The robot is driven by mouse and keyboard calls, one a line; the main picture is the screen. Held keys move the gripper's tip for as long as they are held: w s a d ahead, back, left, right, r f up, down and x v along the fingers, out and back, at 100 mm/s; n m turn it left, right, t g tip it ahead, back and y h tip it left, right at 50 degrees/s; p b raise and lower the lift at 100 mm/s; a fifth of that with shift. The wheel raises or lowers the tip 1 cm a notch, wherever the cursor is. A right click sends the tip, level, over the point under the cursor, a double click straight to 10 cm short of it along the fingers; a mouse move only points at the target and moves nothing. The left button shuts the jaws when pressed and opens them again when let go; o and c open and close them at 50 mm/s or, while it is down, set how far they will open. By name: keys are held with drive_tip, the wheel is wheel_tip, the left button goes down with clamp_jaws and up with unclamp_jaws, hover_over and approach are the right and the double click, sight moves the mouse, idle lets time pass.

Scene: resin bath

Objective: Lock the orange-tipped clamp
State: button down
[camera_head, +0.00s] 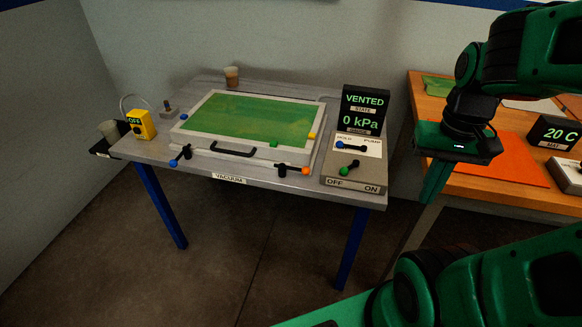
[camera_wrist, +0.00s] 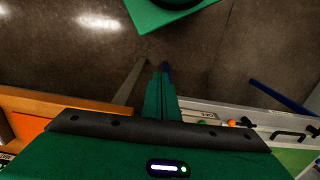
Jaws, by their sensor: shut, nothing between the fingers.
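The orange-tipped clamp (camera_head: 291,169) is on the front edge of the flat chamber, near its right corner. Its black arm lies roughly along the edge, with the orange tip pointing right. The orange tip (camera_wrist: 231,123) also shows small at the right in the wrist view. The chamber (camera_head: 314,118) has a pale frame, a green window and a black front handle. My gripper (camera_head: 429,198) is shut and empty, pointing down, well to the right of the clamp and apart from it. Its closed fingers (camera_wrist: 162,92) are at the centre of the wrist view.
A blue-tipped clamp (camera_head: 182,156) is at the chamber's front left. A control box (camera_head: 345,179) with blue and green levers stands right of the chamber, below a display (camera_head: 364,109) reading VENTED, 0 kPa. An orange bench (camera_head: 418,91) is at right. Floor in front is clear.

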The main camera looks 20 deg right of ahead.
drive_tip(key=t+h, duration=0.2)
drive_tip(key=t, duration=0.2)
approach(291, 168)
wheel_tip(291, 168, up, 3)
drive_tip(key=d, duration=0.2)
drive_tip(key=shift+w+d+f, duration=0.15)
drive_tip(key=shift+w, duration=0.05)
drive_tip(key=x, duration=1)
drive_tip(key=shift+s+d, duration=0.2)
drive_tip(key=shift+a, duration=0.1)
